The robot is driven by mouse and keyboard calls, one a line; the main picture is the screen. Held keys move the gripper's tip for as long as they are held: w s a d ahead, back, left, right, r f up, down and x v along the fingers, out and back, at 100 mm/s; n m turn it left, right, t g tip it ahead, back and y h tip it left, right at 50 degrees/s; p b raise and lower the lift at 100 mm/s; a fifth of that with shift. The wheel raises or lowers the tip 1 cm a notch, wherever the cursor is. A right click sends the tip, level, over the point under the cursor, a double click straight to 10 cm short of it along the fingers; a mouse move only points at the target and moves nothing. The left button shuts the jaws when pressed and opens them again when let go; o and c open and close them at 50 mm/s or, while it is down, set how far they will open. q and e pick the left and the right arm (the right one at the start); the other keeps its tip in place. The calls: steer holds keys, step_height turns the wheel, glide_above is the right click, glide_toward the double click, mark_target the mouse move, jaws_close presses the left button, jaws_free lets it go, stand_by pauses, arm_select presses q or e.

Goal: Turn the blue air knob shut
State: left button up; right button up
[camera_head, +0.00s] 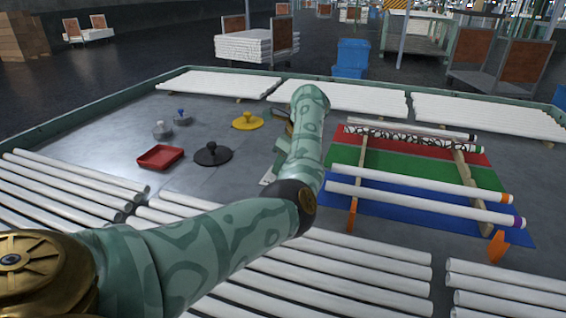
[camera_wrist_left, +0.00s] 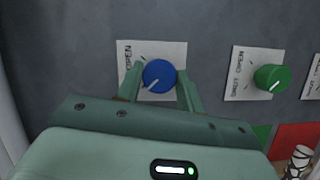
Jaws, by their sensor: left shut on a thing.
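The blue air knob (camera_wrist_left: 159,76) shows in the left wrist view, on a white label (camera_wrist_left: 128,52) on the grey surface. My left gripper (camera_wrist_left: 161,88) has one finger on each side of the knob and is shut on it. The knob's white pointer line slants to the lower left. The word OPEN reads sideways on the label's upper left; its lower part is hidden by the gripper. In the head view my left arm reaches over the table, and its forearm hides the blue knob. My right gripper is not in view.
A green knob (camera_wrist_left: 272,77) on its own label stands to the right. In the head view, a red tray (camera_head: 160,157), a black disc (camera_head: 213,154) and a yellow disc (camera_head: 247,121) lie left of my arm. White tubes on a rack (camera_head: 352,190) are to its right.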

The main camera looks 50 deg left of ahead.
arm_select(q)
steer(key=o, duration=1)
steer(key=shift+d+f, duration=0.1)
steer(key=shift+r, duration=0.35)
steer(key=shift+p+v, duration=2.5)
steer(key=shift+v, duration=5.35)
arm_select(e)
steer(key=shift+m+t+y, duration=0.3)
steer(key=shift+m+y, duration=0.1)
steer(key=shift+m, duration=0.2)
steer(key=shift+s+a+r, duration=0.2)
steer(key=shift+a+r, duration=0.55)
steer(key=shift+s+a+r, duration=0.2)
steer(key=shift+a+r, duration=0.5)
arm_select(q)
steer(key=shift+w, duration=0.1)
